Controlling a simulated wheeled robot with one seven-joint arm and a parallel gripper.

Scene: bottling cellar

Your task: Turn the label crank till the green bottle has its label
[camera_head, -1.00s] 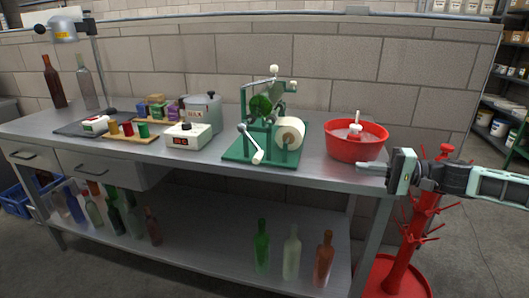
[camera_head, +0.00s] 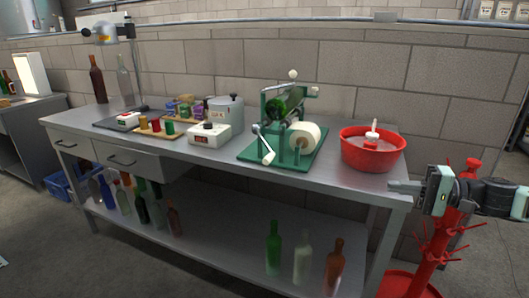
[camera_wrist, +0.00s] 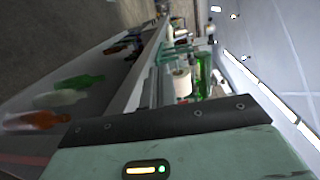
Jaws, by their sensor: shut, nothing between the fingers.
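The green labelling machine (camera_head: 258,152) stands on the steel bench. The green bottle (camera_head: 283,106) lies in it, and I cannot make out a label on it. The label crank (camera_head: 262,144) is on the machine's front left, its white handle pointing down. A white label roll (camera_head: 304,136) sits at the right. The wrist view shows the label roll (camera_wrist: 182,82) and green bottle (camera_wrist: 203,76) sideways and small; the crank is not clear there. My gripper (camera_head: 393,187) is shut and empty at the bench's right front corner, right of the machine and apart from the crank.
A red tub (camera_head: 357,158) stands between the machine and my gripper. A red bottle rack (camera_head: 437,235) stands beside the bench, behind my arm. A white box with a display (camera_head: 209,134) is left of the crank. Bench space before the crank is clear.

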